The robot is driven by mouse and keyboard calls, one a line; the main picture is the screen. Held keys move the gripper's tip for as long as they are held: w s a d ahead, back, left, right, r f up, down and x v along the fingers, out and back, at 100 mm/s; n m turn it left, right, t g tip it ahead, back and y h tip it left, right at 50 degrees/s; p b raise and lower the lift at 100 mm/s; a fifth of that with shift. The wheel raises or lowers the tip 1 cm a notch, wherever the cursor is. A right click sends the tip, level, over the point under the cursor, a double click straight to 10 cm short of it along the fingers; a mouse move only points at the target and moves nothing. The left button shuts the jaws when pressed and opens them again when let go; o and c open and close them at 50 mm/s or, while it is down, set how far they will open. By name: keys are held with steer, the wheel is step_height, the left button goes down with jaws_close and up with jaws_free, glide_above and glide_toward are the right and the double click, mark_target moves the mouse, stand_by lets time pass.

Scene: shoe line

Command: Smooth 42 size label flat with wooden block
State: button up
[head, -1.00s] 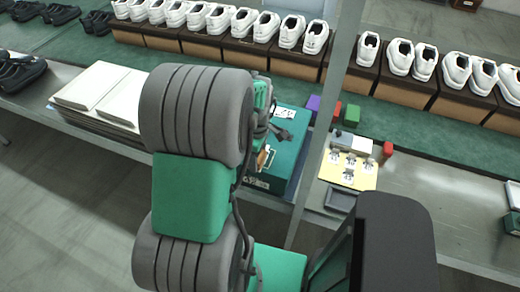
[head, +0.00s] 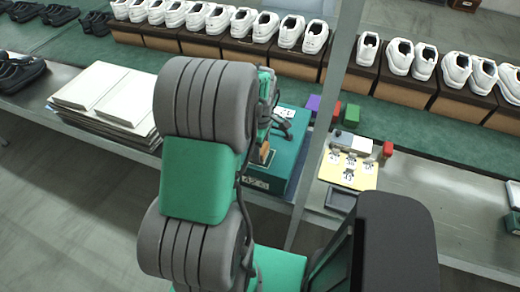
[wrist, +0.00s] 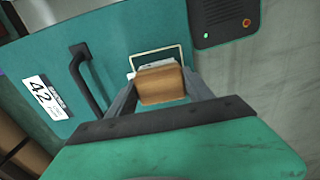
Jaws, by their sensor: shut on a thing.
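My gripper (wrist: 161,92) is shut on a wooden block (wrist: 160,84), a tan piece held between its two fingers. The block is over a pale outlined rectangle (wrist: 158,50) on a green surface. White material shows just beyond the block inside that outline, mostly covered; I cannot tell if the block presses on it. A white 42 label (wrist: 43,106) lies on the same green surface, left of a black handle. In the head view, the block (head: 264,152) shows past my arm, over the green box (head: 288,153). A white label (head: 286,113) is near the box's back.
A yellow board with small parts (head: 350,169) and coloured blocks (head: 350,114) are right of a grey post (head: 330,115). Paper stacks (head: 100,88) are left; white shoes on boxes line the back.

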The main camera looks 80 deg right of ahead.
steer(key=shift+r+p, duration=2)
steer(key=shift+r, duration=0.95)
steer(key=shift+r+p, duration=1)
steer(key=shift+r, duration=0.5)
